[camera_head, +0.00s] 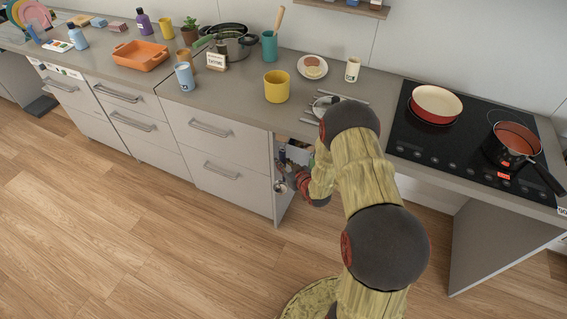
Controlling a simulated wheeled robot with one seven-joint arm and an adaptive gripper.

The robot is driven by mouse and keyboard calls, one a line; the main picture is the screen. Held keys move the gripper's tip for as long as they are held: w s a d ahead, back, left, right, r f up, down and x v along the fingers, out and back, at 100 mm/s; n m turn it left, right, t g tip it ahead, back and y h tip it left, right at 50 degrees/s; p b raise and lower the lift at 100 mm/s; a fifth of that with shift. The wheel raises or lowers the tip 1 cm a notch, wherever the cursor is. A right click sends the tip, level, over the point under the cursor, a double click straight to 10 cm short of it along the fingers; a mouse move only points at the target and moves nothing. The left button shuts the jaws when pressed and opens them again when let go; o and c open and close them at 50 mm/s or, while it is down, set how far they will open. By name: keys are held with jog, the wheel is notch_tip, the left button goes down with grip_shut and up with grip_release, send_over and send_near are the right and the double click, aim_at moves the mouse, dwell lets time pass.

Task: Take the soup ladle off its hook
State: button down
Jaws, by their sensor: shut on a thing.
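The soup ladle (281,188) hangs low at the side of the counter's drawer unit, in the gap left of the stove. Only a small round metallic part of it shows. My gripper (286,168) is beside the cabinet's side panel, shut on the ladle. My own arm comes from the lower right and covers much of this area. The hook and most of the ladle's handle are hidden or too small to make out.
The stove (455,140) with a red pan (436,105) and a saucepan (510,146) is to the right. The wooden floor (130,230) in front is clear.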

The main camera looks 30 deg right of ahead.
jog(key=shift+s+a+p, duration=0.15)
jog(key=shift+s+a, duration=0.8)
jog(key=shift+a, duration=0.25)
jog(key=shift+s+a+p, duration=0.15)
jog(key=shift+s+a, duration=0.75)
jog(key=shift+a, duration=0.25)
